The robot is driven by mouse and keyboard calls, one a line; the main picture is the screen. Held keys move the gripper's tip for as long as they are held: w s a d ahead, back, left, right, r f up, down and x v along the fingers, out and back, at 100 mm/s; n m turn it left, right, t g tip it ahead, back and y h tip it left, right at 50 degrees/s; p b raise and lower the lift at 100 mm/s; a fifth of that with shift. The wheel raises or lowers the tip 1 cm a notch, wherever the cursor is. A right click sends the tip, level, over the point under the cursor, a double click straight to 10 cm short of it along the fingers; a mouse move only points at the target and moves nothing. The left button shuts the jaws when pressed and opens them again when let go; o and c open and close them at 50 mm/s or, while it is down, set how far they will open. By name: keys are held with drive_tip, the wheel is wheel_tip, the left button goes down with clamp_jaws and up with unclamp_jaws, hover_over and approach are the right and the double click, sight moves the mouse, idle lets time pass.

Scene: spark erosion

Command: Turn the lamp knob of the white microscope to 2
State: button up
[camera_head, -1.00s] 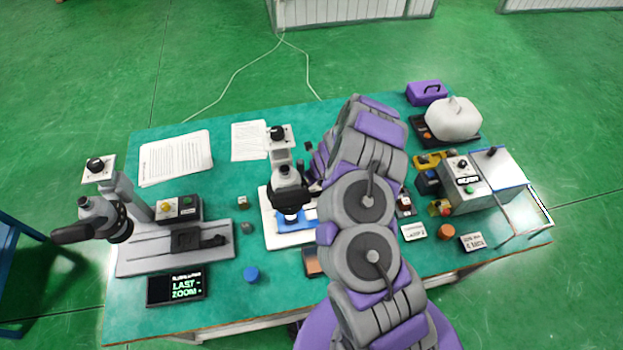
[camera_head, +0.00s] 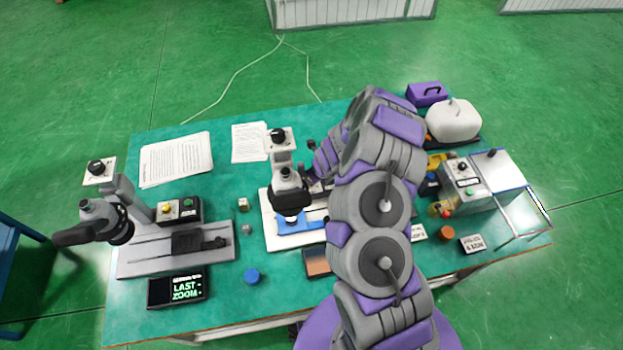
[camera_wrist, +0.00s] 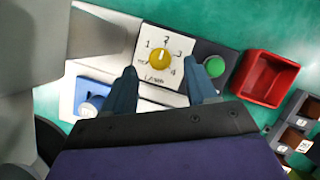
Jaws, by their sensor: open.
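The white microscope (camera_head: 287,188) stands mid-table in the head view, on a white base with a blue stage piece (camera_head: 296,226). Its lamp panel is hidden there by my arm. My gripper (camera_wrist: 163,72) is open, one finger on each side of the knob's lower part in the picture. I see no finger clearly touching the knob.
A green button (camera_wrist: 214,66) sits right of the knob, close to the right finger. A red bin (camera_wrist: 266,78) lies further right, with dark compartments (camera_wrist: 297,125) below it. In the head view, a grey microscope (camera_head: 112,218) stands left and a control box (camera_head: 465,185) right.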

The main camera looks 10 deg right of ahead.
drive_tip(key=p+v, duration=0.2)
drive_tip(key=v, duration=1.1)
drive_tip(key=shift+r, duration=0.35)
drive_tip(key=shift+s+d, duration=0.1)
drive_tip(key=shift+s, duration=0.1)
